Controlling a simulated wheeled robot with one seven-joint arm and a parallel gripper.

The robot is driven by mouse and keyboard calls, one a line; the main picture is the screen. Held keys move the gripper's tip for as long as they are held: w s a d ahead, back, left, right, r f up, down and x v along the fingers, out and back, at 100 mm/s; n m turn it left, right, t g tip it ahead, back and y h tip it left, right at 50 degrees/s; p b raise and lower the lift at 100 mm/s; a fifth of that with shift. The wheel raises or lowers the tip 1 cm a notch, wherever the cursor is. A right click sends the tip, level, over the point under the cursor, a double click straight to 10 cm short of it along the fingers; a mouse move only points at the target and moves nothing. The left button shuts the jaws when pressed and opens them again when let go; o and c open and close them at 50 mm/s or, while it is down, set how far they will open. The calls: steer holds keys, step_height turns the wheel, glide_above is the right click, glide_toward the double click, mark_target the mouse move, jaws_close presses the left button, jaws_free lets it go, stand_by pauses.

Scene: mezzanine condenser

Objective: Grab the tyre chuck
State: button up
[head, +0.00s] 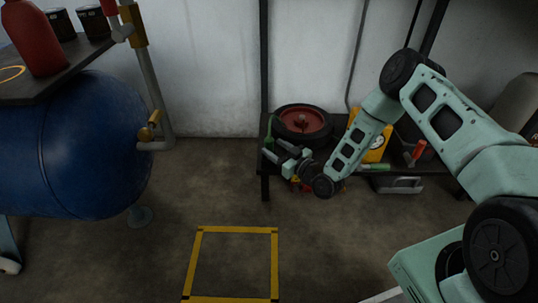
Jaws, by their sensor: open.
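My gripper (274,150) is at the left end of a low dark bench, its jaws open and pointing left. A slim green item (269,132) stands just behind the fingertips, at the left side of a wheel; I cannot tell whether the gripper touches it. I cannot make out for certain which thing is the tyre chuck. The green item's lower part is hidden by the gripper.
The bench holds a wheel with a red hub (304,121), a yellow case (376,142) partly behind my arm, and red-handled (416,153) and green-handled (374,167) tools. A blue tank (90,150) stands left. The floor with a yellow taped square (236,229) is clear.

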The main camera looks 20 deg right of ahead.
mark_target(272, 147)
steer(key=shift+w+a+f+b, duration=0.15)
steer(key=shift+w+a+b, duration=0.15)
steer(key=shift+w, duration=0.25)
steer(key=shift+w+a+f+b, duration=0.15)
steer(key=shift+w+a+b, duration=0.15)
steer(key=shift+w, duration=0.2)
steer(key=shift+w+a+r, duration=0.15)
steer(key=shift+w+a, duration=0.05)
steer(key=shift+w, duration=0.25)
steer(key=c, duration=1.1)
steer(key=shift+r, duration=0.15)
